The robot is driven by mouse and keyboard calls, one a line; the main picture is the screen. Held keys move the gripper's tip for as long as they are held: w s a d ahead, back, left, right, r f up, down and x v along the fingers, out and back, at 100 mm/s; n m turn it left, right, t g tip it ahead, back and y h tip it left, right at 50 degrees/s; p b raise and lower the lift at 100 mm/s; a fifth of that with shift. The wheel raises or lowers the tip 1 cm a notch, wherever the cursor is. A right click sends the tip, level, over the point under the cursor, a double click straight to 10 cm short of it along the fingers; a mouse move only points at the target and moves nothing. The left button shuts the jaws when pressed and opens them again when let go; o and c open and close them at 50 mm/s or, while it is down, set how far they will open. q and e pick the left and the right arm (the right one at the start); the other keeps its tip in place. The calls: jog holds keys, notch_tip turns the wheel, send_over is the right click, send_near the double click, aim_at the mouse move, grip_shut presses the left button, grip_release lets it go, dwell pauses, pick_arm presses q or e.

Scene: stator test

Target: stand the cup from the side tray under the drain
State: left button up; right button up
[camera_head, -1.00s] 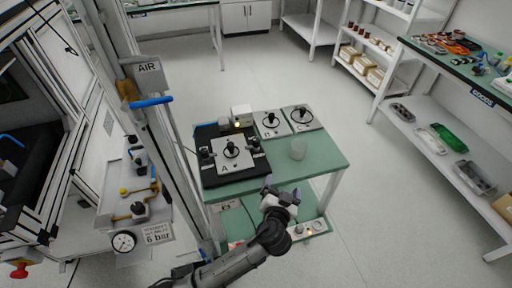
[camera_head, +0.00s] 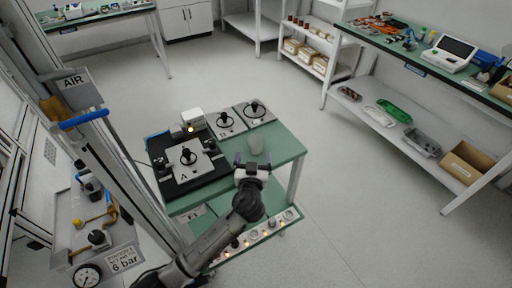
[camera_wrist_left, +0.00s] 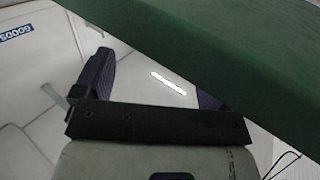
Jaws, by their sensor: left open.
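The cup is not visible there. I cannot make out a drain or side tray.
A black base with a plate marked A (camera_head: 188,160) stands left of the cup. Plates B (camera_head: 226,121) and C (camera_head: 256,110) lie behind it. A lower shelf with a lit panel (camera_head: 262,230) sits below. A frame post stands at left.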

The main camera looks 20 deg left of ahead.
aim_at(255, 149)
pick_arm(q)
jog(key=shift+b+x, duration=0.75)
jog(key=shift+x, duration=1.55)
jog(key=shift+w+f, duration=0.1)
jog(key=shift+w, duration=0.55)
jog(key=shift+c, duration=0.6)
jog(key=c, duration=1)
jog(key=shift+o, duration=0.2)
